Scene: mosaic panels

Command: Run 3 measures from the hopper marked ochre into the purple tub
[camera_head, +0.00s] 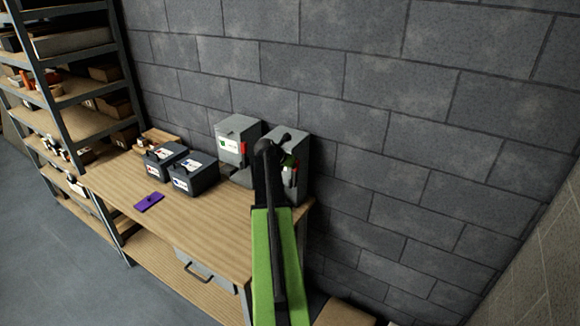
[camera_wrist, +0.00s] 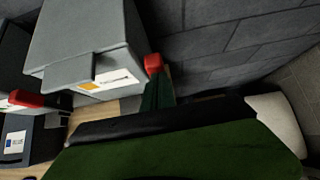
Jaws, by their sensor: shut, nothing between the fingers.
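A grey hopper (camera_wrist: 85,40) fills the upper left of the wrist view, its white label bearing an ochre square. A red-tipped lever (camera_wrist: 153,63) sticks out at its right side. In the head view this seems to be the right-hand hopper (camera_head: 301,150), partly hidden by my arm. My gripper (camera_wrist: 158,92) is shut and empty, its dark green fingers just below the red tip; I cannot tell whether they touch. A small flat purple thing (camera_head: 149,202) lies on the bench's front left; I cannot tell if it is a tub.
A second grey hopper (camera_head: 237,138) with a green-marked label stands to the left. Two dark labelled boxes (camera_head: 193,175) (camera_head: 166,160) stand left of the hoppers. A block wall is close behind; shelves (camera_head: 85,120) stand at left.

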